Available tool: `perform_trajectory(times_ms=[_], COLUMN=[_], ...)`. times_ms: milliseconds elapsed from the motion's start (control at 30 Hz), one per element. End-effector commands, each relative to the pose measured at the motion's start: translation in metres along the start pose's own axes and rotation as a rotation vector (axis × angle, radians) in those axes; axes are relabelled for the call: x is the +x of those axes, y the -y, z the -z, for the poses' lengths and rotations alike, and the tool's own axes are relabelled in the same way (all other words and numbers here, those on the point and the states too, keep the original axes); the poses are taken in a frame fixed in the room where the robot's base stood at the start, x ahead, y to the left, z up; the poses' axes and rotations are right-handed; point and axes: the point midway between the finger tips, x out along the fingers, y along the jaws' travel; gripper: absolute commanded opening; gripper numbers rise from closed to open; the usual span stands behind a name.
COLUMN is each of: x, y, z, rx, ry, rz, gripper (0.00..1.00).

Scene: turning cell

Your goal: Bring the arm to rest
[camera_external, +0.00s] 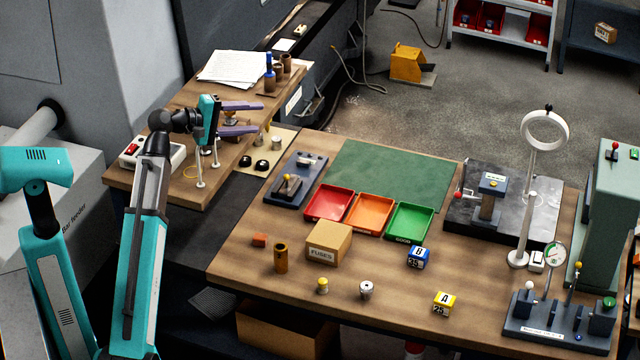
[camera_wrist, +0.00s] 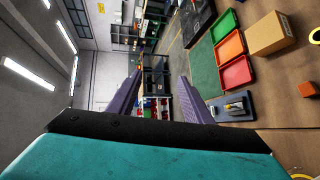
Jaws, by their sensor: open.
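My teal arm rises at the left in the external view. My gripper (camera_external: 240,118) is level, with its two purple fingers pointing right. The fingers are spread apart with nothing between them. It is above the wooden side bench (camera_external: 150,190), near its right edge, over several small parts. In the wrist view, the gripper (camera_wrist: 158,90) shows both purple fingers apart, with open room and a distant shelf beyond them. The exact height above the bench is hard to tell.
The main bench (camera_external: 480,280) holds red (camera_external: 330,203), orange (camera_external: 370,213) and green (camera_external: 409,222) trays. A fuses box (camera_external: 328,243), a lever unit (camera_external: 292,182) and a ring-topped stand (camera_external: 527,200) also stand there.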

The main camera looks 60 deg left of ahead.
Motion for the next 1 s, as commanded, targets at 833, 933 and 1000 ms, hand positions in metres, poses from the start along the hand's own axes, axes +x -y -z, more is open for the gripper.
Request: perform_trajectory(times_ms=[833, 933, 1000], x=[0.122, 0.130, 0.137], y=[-0.004, 0.005, 0.016], z=[-0.280, -0.314, -0.336], rx=[-0.085, -0.093, -0.098], ry=[0.579, 0.638, 0.675], rz=[0.236, 0.280, 0.315], gripper=[0.46, 0.46, 0.46])
